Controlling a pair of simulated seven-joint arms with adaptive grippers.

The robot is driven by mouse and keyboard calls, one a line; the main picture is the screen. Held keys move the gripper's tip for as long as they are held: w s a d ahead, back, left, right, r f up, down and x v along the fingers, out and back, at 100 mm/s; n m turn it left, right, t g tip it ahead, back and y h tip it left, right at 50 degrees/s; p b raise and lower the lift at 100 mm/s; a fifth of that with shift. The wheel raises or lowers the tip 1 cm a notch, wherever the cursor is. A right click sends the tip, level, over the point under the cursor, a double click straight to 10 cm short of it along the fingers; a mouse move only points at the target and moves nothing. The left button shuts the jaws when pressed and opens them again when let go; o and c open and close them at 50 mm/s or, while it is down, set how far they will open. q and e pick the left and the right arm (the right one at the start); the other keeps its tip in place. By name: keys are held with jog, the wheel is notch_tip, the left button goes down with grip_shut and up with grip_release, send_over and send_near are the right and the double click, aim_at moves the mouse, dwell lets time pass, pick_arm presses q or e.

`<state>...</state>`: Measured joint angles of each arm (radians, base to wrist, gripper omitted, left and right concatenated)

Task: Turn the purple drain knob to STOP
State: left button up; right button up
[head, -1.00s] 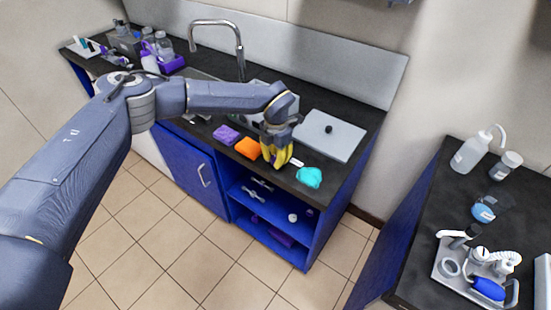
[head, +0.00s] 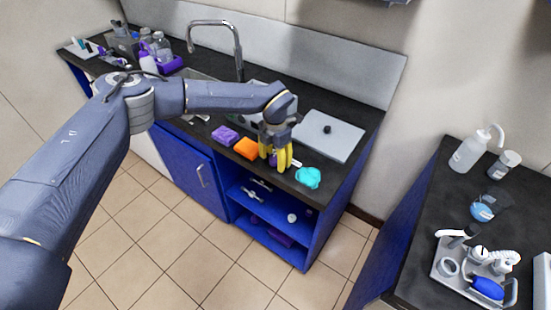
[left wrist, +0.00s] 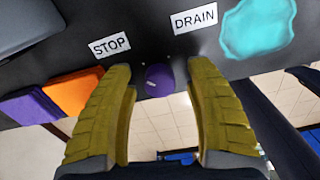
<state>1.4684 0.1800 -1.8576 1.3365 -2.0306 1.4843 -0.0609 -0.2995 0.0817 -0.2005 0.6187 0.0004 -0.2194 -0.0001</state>
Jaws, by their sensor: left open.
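The purple drain knob (left wrist: 159,80) sits at the counter's front edge in the left wrist view, with a light mark on its face. A STOP label (left wrist: 109,45) lies to its upper left and a DRAIN label (left wrist: 194,18) to its upper right. The knob also shows in the head view (head: 273,160), partly hidden by my fingers. My left gripper (left wrist: 160,88) is open, with one yellow finger on each side of the knob. I cannot tell whether either finger touches it. In the head view my left gripper (head: 275,158) points down at the counter edge. My right gripper is not in view.
An orange sponge (head: 247,148) and a purple sponge (head: 225,135) lie left of the gripper. A turquoise cloth (head: 308,177) lies to its right. A grey board (head: 335,140) and a tall faucet (head: 240,50) are behind. Open blue shelves (head: 270,222) are below.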

aim_at(275, 158)
pick_arm(q)
notch_tip(275, 158, up, 12)
dwell(0.6)
